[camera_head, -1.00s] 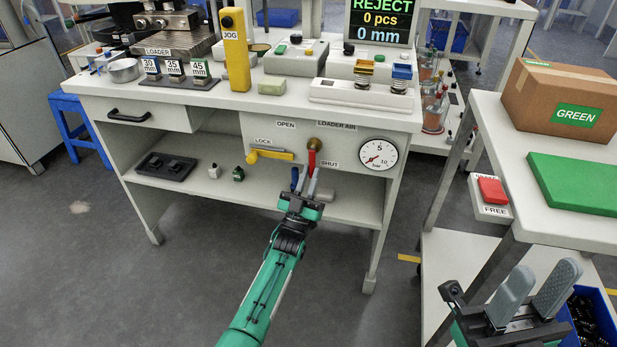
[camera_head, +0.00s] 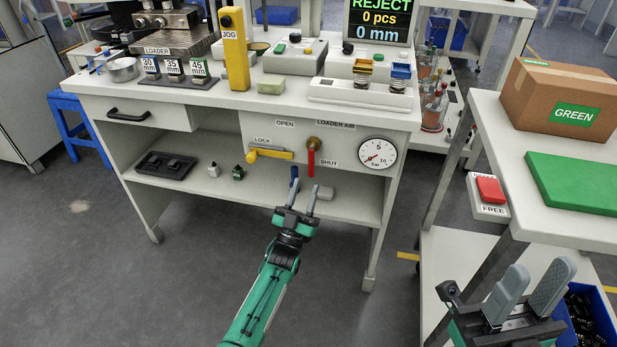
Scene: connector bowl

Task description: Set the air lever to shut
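The air lever (camera_head: 311,162) has a red handle on a brass hub under the LOADER AIR label. Its handle hangs straight down, beside the SHUT label (camera_head: 328,162); the OPEN label (camera_head: 285,124) is up to the left. The round pressure gauge (camera_head: 377,154) to its right has a red needle pointing low left, near zero. My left gripper (camera_head: 304,190) is open and empty, just below and in front of the lever, apart from it. My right gripper (camera_head: 527,290) is open and empty at the lower right, by the side cart.
A yellow LOCK lever (camera_head: 270,153) lies horizontal to the left of the air lever. A blue item (camera_head: 294,176) shows by the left fingertips. The shelf (camera_head: 350,203) holds a black tray (camera_head: 165,165) and small bottles. The red button box (camera_head: 489,191) is on the right.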

